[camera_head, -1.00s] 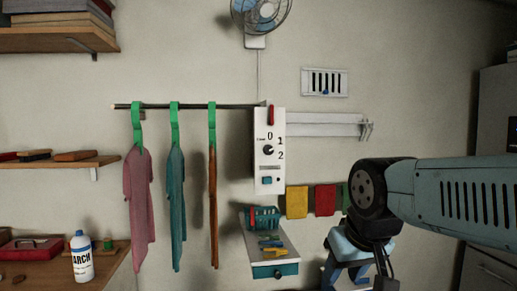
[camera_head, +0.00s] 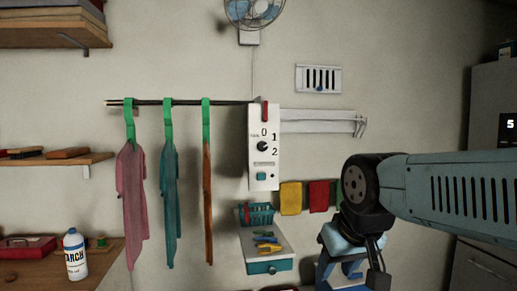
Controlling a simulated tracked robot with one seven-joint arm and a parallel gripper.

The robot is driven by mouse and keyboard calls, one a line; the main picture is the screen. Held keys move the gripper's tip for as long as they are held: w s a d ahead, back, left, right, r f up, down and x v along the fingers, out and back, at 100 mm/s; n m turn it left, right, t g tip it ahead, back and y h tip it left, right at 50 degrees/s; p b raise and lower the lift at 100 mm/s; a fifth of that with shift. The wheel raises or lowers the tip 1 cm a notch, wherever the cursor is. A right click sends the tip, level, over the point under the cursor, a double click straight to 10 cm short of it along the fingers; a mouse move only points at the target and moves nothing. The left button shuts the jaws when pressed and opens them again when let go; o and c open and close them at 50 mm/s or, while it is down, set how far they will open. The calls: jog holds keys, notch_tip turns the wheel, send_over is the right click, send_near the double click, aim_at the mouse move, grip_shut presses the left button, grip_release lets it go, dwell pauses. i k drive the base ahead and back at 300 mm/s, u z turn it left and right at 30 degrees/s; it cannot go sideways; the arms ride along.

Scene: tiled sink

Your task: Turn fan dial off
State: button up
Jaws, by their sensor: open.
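The fan dial (camera_head: 263,146) is a small dark round knob on a white upright control panel (camera_head: 260,180) on the wall, near the middle of the view. The marks 0, 1 and 2 run from above it round to its lower right. Its pointer is too small to read. The fan (camera_head: 253,12) is above, cut off by the top edge, with a cord running down. My gripper (camera_head: 378,281) hangs at the end of my arm, low and right of the panel, well apart from the dial. It is open; its fingertips are hard to make out.
Clothes on green hangers (camera_head: 168,122) hang from a rail left of the panel. A small shelf (camera_head: 262,243) with a teal basket and pegs juts out below it. Coloured cloths (camera_head: 291,198) hang to its right. A blue stand (camera_head: 338,262) is near my gripper.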

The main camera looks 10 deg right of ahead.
aim_at(262, 146)
jog(key=u, duration=1.45)
jog(key=i, duration=0.1)
jog(key=z, duration=3.05)
jog(key=k, duration=1.25)
jog(key=u, duration=1.5)
jog(key=i, duration=1)
jog(key=u, duration=0.05)
